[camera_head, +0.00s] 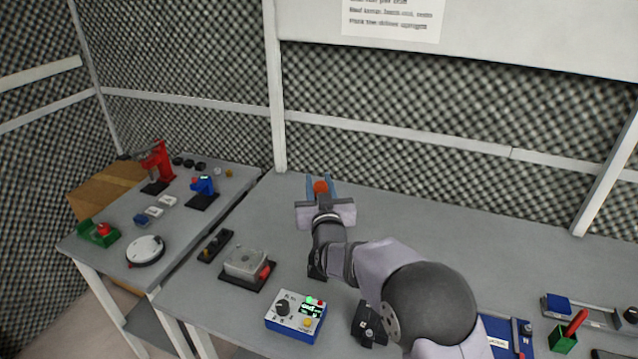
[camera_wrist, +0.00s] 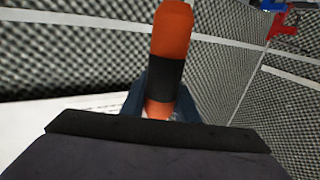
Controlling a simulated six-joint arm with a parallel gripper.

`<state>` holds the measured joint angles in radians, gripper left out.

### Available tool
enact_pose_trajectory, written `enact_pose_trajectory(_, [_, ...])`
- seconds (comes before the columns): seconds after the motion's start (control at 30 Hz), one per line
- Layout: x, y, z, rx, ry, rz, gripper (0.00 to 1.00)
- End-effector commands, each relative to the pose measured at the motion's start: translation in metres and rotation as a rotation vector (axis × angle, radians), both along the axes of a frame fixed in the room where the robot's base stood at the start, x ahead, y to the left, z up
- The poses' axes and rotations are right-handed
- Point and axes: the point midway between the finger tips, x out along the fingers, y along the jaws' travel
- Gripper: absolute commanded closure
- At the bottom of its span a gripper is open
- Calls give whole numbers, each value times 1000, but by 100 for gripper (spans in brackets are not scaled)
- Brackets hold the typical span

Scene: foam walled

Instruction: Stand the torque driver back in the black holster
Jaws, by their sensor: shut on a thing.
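The torque driver is the orange handle with a black band between my gripper's fingers in the wrist view (camera_wrist: 172,35). In the head view only its orange end (camera_head: 321,186) shows, above the far part of the bench. My gripper (camera_head: 320,182) is shut on it, with a blue-grey finger on each side. The driver's lower part is hidden behind the gripper body in the wrist view. Another black block (camera_head: 369,325) is nearer the front. I cannot tell which is the holster.
A blue meter box (camera_head: 296,316) and a grey fixture (camera_head: 246,264) stand left of my arm. At the right are a green block with a red handle (camera_head: 574,326) and a blue tray (camera_head: 497,333). A foam wall (camera_head: 450,130) closes the back. The back right bench is clear.

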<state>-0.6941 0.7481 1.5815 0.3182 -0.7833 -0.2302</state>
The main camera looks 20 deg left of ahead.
Motion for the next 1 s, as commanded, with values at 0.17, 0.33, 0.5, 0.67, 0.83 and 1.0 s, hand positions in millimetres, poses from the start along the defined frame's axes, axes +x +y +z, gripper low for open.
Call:
enact_pose_trajectory(0.17, [0,0,-18,2,-4,0,100])
enact_pose_trajectory(0.33, [0,0,-30,2,-4,0,100])
enact_pose_trajectory(0.5, [0,0,-38,2,-4,0,100])
enact_pose_trajectory(0.67, [0,0,-41,3,-4,0,100])
enact_pose_trajectory(0.83, [0,0,-41,3,-4,0,100])
enact_pose_trajectory(1.0, [0,0,-41,3,-4,0,100])
